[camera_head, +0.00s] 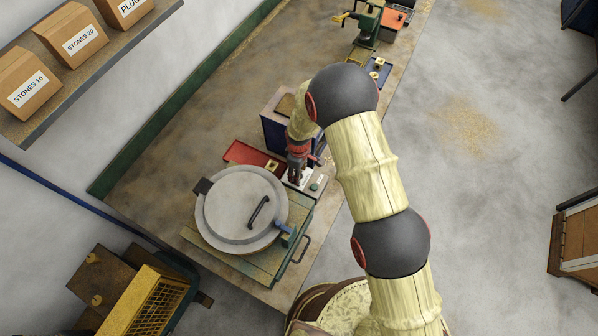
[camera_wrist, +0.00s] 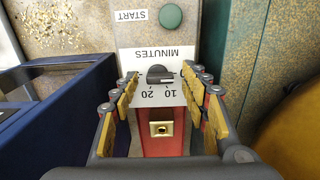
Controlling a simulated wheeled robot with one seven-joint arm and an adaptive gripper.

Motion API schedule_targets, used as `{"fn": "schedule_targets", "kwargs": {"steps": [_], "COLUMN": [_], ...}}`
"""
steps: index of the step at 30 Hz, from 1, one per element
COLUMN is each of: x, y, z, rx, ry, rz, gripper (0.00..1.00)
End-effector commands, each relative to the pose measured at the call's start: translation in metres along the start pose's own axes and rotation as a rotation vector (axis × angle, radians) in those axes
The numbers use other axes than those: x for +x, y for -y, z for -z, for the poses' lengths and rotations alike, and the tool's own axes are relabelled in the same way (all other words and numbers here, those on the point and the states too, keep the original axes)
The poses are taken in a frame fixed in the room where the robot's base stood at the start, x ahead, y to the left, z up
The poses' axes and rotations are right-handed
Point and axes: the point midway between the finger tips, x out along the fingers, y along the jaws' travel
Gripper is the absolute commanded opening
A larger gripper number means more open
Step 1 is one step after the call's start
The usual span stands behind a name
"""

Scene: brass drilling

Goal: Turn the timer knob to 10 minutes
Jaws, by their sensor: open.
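The timer knob (camera_wrist: 158,74) is a small dark dial on a pale panel (camera_wrist: 131,60), marked MINUTES, with 10 and 20 reading upside down in the wrist view. Its pointer appears turned toward the right of that picture, but the exact setting is too small to read. My gripper (camera_wrist: 162,84) is open, with its yellow-padded fingers on either side of the knob and no contact visible. In the head view my gripper (camera_head: 296,168) is over the panel (camera_head: 306,179), hiding the knob. A green button (camera_wrist: 171,16) sits beside the START label.
A red tray (camera_head: 240,151) holds a square brass piece (camera_wrist: 162,129). A blue box (camera_head: 270,131) stands beside it. A round grey-lidded drum (camera_head: 225,211) with a black handle is close by. A green machine (camera_head: 368,24) stands farther along the bench (camera_head: 158,179).

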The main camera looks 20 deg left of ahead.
Motion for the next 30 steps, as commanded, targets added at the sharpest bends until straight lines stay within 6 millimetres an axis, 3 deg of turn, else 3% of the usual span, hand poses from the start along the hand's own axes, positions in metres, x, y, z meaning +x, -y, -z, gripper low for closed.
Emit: {"fn": "schedule_targets", "kwargs": {"steps": [4, 27, 30], "x": [-0.0002, -0.0004, -0.0003], "y": [-0.0001, 0.0000, 0.0000], "z": [0.0001, 0.0000, 0.0000], "rx": [0.000, 0.000, 0.002], "ry": [0.000, 0.000, 0.000], "rz": [0.000, 0.000, 0.000], "gripper": [0.45, 0.02, 0.02]}}
